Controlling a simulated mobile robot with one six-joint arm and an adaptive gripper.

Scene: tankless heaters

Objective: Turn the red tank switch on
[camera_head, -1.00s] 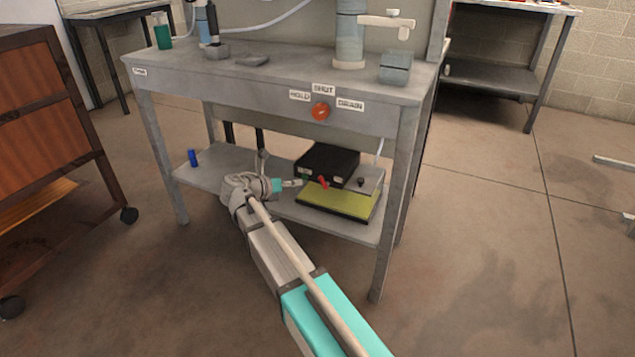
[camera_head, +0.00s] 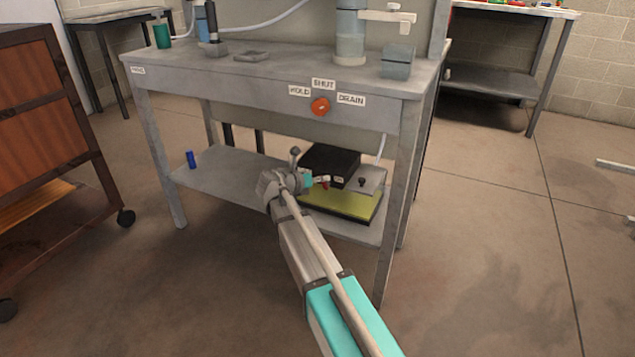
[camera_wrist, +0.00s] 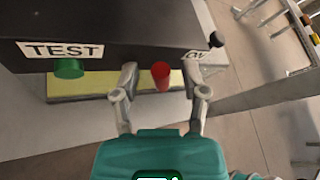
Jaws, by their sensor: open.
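The red tank switch (camera_wrist: 161,75) sticks out of the front of a black box (camera_wrist: 120,25) on the bench's lower shelf. In the head view the red switch (camera_head: 326,184) is small and partly hidden by my gripper (camera_head: 318,181). In the wrist view my gripper (camera_wrist: 163,97) is open, with one finger on each side of the switch. The fingertips appear to flank it, but I cannot tell whether they touch it.
A green button (camera_wrist: 69,68) sits under a TEST label, left of the left finger. A black knob (camera_wrist: 216,39) is at upper right. The box rests on a yellow-green base (camera_head: 338,203). An orange-red knob (camera_head: 320,106) is on the bench front. The bench leg (camera_head: 390,220) stands right of my arm.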

